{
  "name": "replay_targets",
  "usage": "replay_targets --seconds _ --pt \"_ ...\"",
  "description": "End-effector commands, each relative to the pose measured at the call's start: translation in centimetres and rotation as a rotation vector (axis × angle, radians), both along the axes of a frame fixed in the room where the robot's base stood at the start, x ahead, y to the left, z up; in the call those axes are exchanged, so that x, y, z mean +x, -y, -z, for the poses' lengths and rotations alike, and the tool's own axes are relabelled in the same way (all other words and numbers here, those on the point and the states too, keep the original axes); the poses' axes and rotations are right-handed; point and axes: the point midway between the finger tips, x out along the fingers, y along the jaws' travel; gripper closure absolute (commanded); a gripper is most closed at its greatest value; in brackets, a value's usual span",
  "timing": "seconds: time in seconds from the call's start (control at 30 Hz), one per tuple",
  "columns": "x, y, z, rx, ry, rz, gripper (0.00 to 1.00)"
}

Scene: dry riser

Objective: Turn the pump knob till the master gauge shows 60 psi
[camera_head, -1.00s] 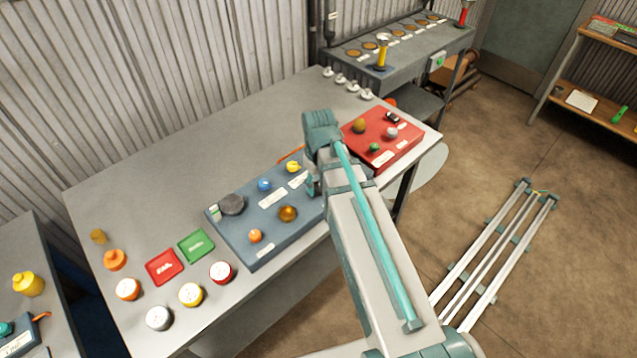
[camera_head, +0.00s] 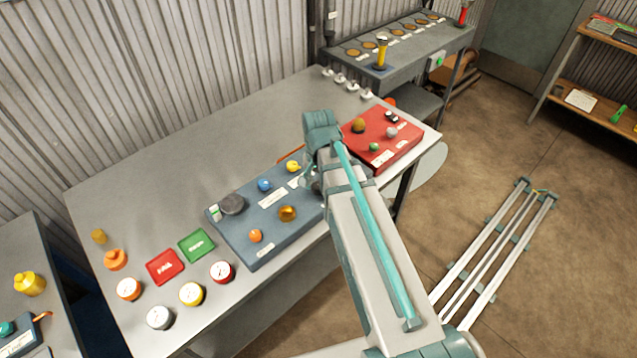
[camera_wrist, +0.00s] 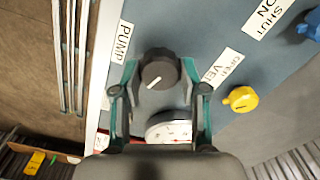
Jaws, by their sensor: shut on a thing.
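The pump knob (camera_wrist: 158,72) is black and round with a white pointer line, beside the "PUMP" label (camera_wrist: 123,42) in the wrist view. My gripper (camera_wrist: 160,66) has a finger on each side of it and is shut on it. The pointer slants toward the lower left in that view. A white-faced gauge (camera_wrist: 170,130) lies just below the knob, partly hidden by my gripper. Its needle is too small to read, and I cannot tell whether it is the master gauge. In the head view my arm hides the knob and this gauge.
The blue panel (camera_head: 240,245) carries a yellow knob (camera_head: 293,166), a blue knob (camera_head: 264,185) and other fittings. A red box (camera_head: 400,152) stands right of my arm. Loose round gauges (camera_head: 191,294) and red and green trays stand at the left.

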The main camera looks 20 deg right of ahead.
Motion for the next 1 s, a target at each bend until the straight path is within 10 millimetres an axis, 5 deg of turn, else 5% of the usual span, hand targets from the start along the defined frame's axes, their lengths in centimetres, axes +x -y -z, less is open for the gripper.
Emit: replay_targets --seconds 0.4,1.0 --pt "0.05 0.04 -0.05 -0.001 0.002 0.232 0.92" --pt "0.06 0.04 -0.04 -0.001 0.002 0.275 0.92"
